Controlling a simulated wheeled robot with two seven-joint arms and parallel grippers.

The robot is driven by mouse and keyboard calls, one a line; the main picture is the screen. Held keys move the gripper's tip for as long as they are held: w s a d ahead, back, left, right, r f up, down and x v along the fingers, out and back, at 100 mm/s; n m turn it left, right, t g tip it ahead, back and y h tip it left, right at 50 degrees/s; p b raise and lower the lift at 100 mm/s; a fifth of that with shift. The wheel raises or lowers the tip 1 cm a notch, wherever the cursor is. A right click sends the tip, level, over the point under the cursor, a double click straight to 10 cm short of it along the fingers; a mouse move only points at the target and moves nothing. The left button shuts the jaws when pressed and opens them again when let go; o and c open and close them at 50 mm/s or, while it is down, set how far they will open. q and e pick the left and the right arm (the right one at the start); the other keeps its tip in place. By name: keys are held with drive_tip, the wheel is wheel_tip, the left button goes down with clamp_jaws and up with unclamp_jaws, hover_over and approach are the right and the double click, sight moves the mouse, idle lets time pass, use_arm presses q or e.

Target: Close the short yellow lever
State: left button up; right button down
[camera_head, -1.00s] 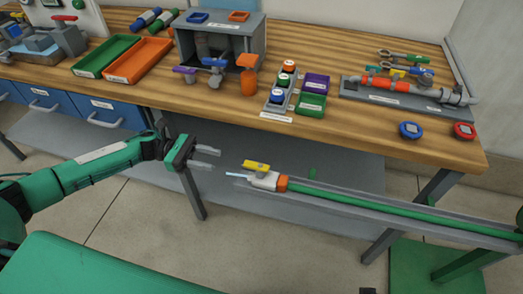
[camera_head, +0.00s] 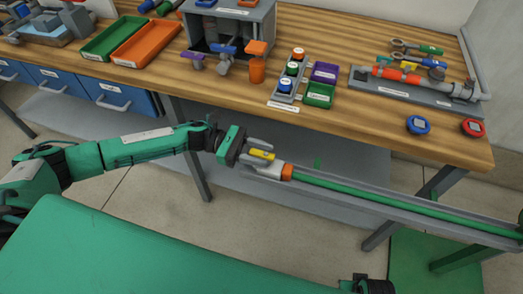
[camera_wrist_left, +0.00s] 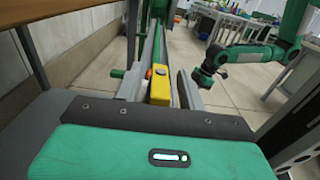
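The short yellow lever (camera_head: 262,154) sits on a white valve body (camera_head: 270,171) with an orange collar, at the end of a green hose in a grey channel. It also shows in the left wrist view (camera_wrist_left: 160,86), lying along the channel. My left gripper (camera_head: 262,149) is open at the lever, its two fingers on either side. In the left wrist view, gaps show between the lever and the fingers, with no clear contact. The gripper hides the valve's outlet end. My right gripper (camera_wrist_left: 206,80) shows in the left wrist view, hanging away to the right, too small to read.
The wooden bench (camera_head: 340,125) stands behind the channel (camera_head: 400,212). It carries an orange tray (camera_head: 146,41), a grey box (camera_head: 268,20) and a pipe assembly (camera_head: 415,85). Open floor (camera_head: 210,225) lies below and in front.

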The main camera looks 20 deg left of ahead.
use_arm(q)
drive_tip(key=shift+d, duration=0.35)
drive_tip(key=c, duration=0.9)
drive_tip(key=shift+o, duration=0.2)
